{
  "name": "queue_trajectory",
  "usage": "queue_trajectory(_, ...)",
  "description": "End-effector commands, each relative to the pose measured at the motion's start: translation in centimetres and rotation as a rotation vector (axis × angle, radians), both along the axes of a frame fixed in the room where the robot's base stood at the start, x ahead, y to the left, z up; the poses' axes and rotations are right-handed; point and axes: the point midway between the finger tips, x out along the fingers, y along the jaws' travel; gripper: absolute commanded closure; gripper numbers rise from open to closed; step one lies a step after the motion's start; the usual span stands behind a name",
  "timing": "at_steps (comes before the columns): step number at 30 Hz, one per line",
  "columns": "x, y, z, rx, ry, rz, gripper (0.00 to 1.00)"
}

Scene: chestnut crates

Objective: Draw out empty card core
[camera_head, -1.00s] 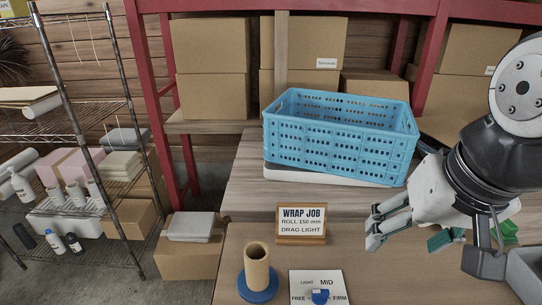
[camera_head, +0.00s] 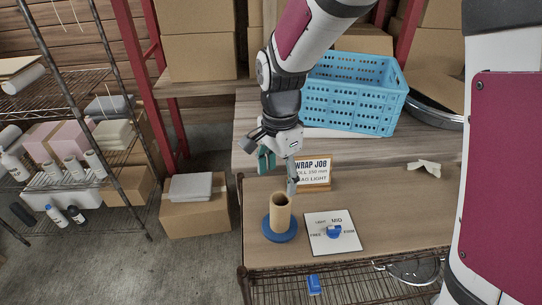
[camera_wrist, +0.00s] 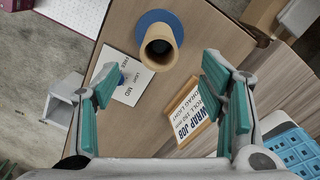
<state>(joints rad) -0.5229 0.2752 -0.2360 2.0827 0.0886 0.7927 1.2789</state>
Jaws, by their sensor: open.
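The empty card core (camera_head: 280,212) is a tan hollow tube standing upright on a round blue base (camera_head: 283,234) on the bench. In the wrist view the core (camera_wrist: 160,47) is seen from above at an angle, ahead of the fingers, with its dark opening visible. My gripper (camera_head: 279,171) is open and empty. It hangs just above and behind the core in the head view, apart from it. In the wrist view my teal-padded fingers (camera_wrist: 165,95) are spread wide, with nothing between the pads.
A "WRAP JOB" sign (camera_head: 317,174) stands close behind the core, partly hidden by my gripper. A white card (camera_head: 343,237) with a blue knob (camera_head: 334,232) lies right of the core. A blue crate (camera_head: 350,95) sits farther back. The bench's left edge is near the core.

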Motion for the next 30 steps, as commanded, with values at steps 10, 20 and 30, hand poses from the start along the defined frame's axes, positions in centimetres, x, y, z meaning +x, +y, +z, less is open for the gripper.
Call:
queue_trajectory(10, -0.1, -0.1, -6.0, -0.002, 0.006, 0.001, 0.35)
queue_trajectory(20, -0.1, -0.1, -11.2, -0.001, 0.002, 0.000, 0.35)
queue_trajectory(30, -0.1, -0.1, -12.8, 0.000, 0.000, 0.003, 0.35)
